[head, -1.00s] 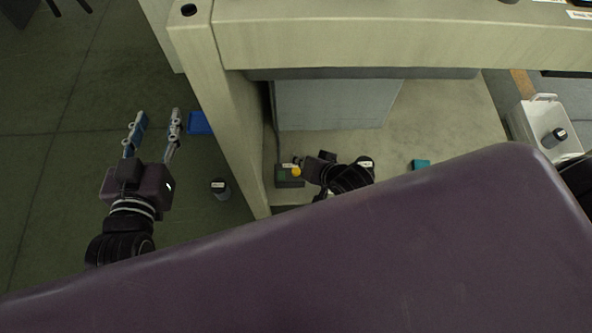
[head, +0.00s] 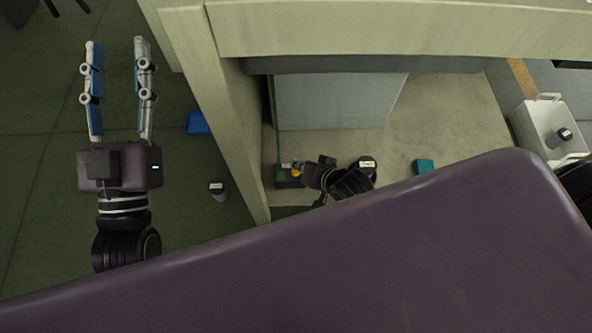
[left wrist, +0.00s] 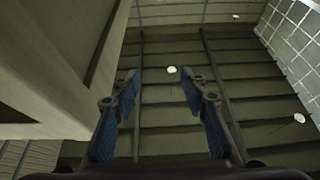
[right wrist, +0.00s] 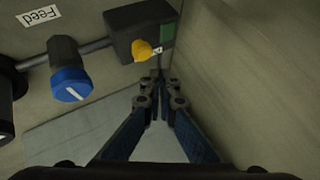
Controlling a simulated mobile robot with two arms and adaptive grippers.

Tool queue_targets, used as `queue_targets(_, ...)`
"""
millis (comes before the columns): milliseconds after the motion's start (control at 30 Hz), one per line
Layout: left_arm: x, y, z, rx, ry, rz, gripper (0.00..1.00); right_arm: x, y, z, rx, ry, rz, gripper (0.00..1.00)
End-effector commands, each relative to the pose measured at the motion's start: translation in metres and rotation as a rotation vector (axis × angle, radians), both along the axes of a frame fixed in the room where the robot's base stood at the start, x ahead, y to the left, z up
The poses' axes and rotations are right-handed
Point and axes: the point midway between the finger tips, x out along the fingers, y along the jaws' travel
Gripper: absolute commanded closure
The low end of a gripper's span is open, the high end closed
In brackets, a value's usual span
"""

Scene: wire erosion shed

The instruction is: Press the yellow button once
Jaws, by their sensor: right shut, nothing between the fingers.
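The yellow button (right wrist: 142,50) sits on a dark box with a green panel (right wrist: 130,20). In the head view the button (head: 296,174) shows small on its box (head: 286,183), partly behind my right gripper (head: 294,165). In the right wrist view my right gripper (right wrist: 158,84) is shut and empty. Its fingertips appear just below and right of the button; whether they touch it or the box I cannot tell. My left gripper (head: 119,50) is open and empty, out to the left of the bench; its spread fingers also show in the left wrist view (left wrist: 160,88).
A blue knob (right wrist: 68,72) and a Feed label (right wrist: 38,15) lie left of the box. A pale leg (head: 215,110) stands between my arms. A teal block (head: 424,166), a white container (head: 540,125), a blue tray (head: 197,123) and a dark cylinder (head: 218,190) stand around.

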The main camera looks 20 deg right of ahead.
Motion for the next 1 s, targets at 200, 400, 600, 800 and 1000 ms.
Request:
queue_targets(200,-0.012,0.001,0.020,-0.031,-0.108,-0.006,0.60,0.000,0.000,-0.010,0.001,-0.001,-0.001,1.00)
queue_targets(400,-0.018,0.001,0.028,-0.042,-0.149,-0.008,0.60,0.000,0.000,-0.012,0.001,-0.001,-0.001,1.00)
queue_targets(600,-0.018,0.001,0.030,-0.044,-0.154,-0.009,0.60,0.000,0.000,-0.012,0.001,-0.001,-0.001,1.00)
queue_targets(800,-0.018,0.001,0.029,-0.043,-0.153,-0.008,0.60,0.000,0.000,-0.012,0.001,-0.001,-0.001,1.00)
queue_targets(1000,-0.018,0.001,0.029,-0.043,-0.152,-0.008,0.60,0.000,0.000,-0.013,0.000,-0.001,0.000,1.00)
